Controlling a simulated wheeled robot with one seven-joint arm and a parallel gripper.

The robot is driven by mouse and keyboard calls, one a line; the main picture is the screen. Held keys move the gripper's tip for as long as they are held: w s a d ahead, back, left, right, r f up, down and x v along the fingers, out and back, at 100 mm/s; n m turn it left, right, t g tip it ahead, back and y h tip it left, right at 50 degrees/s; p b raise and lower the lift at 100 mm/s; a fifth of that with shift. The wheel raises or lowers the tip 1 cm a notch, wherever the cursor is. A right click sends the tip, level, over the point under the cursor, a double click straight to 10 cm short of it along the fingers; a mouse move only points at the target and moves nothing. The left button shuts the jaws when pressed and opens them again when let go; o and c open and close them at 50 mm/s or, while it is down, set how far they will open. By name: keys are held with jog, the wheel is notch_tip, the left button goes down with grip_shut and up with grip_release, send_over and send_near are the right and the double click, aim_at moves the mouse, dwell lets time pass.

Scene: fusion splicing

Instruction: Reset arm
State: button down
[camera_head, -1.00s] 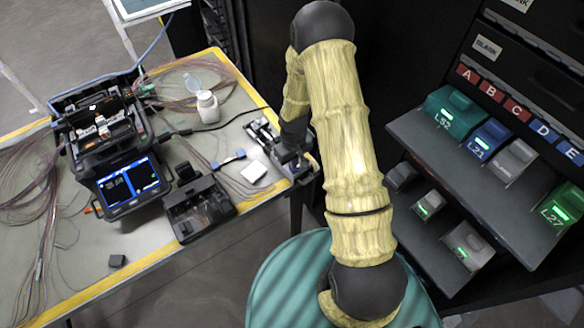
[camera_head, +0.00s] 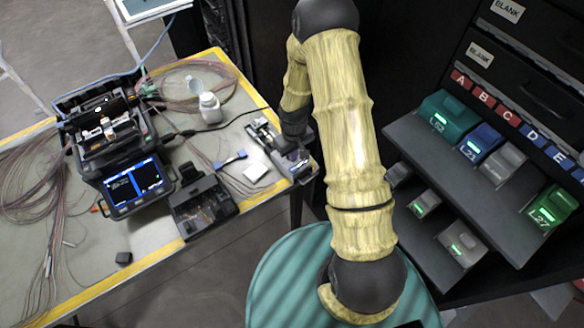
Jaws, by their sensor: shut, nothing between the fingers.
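My single arm, in a yellow ribbed cover with dark joints, rises through the middle of the head view and bends down at the upper left. Its dark wrist end (camera_head: 294,122) is over the right corner of the work table (camera_head: 218,226). My gripper (camera_head: 292,150) is shut and empty there, dark against a dark and silver device (camera_head: 266,134) at the table corner. The fingertips are hard to make out, and I cannot tell whether they touch the device.
A fusion splicer (camera_head: 118,150) with a lit screen stands on the table among loose fibres. A white bottle (camera_head: 210,108), an open dark case (camera_head: 203,208) and a white square (camera_head: 255,171) are nearby. A rack with coloured modules (camera_head: 447,117) stands close on the right. A green round surface (camera_head: 285,285) is below.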

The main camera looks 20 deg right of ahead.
dwell(0.3)
jog(key=s+r+m+t, duration=0.1)
jog(key=s+r, duration=0.6)
jog(key=r, duration=0.5)
jog(key=s+r+m+t, duration=0.1)
jog(key=s+r+m, duration=0.1)
jog(key=s+r, duration=0.5)
notch_tip(320, 180, up, 5)
jog(key=shift+s+a+f+m+t, duration=0.1)
jog(key=shift+s+a+m+t, duration=0.1)
jog(key=shift+m+t, duration=0.1)
dwell(2.4)
